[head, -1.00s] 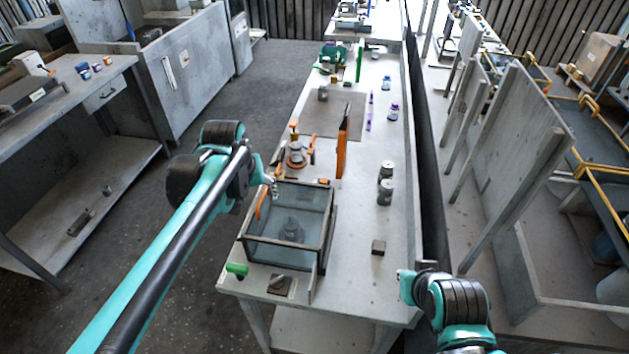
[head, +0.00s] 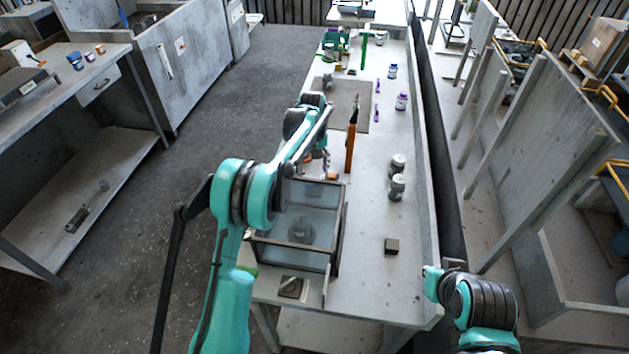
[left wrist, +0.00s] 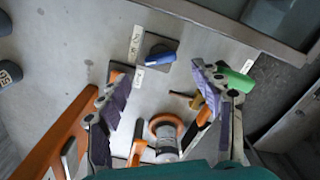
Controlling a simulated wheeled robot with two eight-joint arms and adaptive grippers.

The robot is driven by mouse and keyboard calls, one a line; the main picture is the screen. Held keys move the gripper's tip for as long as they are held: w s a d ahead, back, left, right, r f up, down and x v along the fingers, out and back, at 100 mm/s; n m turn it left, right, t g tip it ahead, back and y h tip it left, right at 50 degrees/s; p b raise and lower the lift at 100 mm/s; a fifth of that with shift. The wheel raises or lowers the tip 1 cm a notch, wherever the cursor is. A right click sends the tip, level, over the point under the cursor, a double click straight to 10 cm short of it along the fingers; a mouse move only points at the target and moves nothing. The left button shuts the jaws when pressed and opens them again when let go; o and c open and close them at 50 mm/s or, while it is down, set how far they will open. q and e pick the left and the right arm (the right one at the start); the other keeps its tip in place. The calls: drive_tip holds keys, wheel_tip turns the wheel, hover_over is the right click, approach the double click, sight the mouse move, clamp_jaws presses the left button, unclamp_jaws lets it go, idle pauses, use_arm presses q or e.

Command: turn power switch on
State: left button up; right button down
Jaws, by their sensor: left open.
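A blue lever (left wrist: 161,57) sits on a dark square plate with small white labels that I cannot read. It looks like a switch; in the head view my left arm and the nearby parts hide it. My left gripper (left wrist: 160,78) is open above the table, its purple-padded fingers spread on either side below the lever, not visibly touching it. In the head view the left gripper (head: 318,162) is just beyond the glass box. Another dark plate with a knob (head: 291,286) lies at the table's near edge.
A glass-walled box (head: 300,230) stands nearest the gripper, with an orange upright (head: 350,150) to its right. In the left wrist view a jar in an orange ring (left wrist: 166,140) and a green piece (left wrist: 235,80) are close by. Grey jars (head: 397,187) stand right.

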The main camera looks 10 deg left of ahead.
use_arm(q)
wheel_tip(320, 180, down, 6)
drive_tip(key=shift+f+b, duration=0.1)
drive_tip(key=shift+b, duration=0.7)
drive_tip(key=c, duration=1.2)
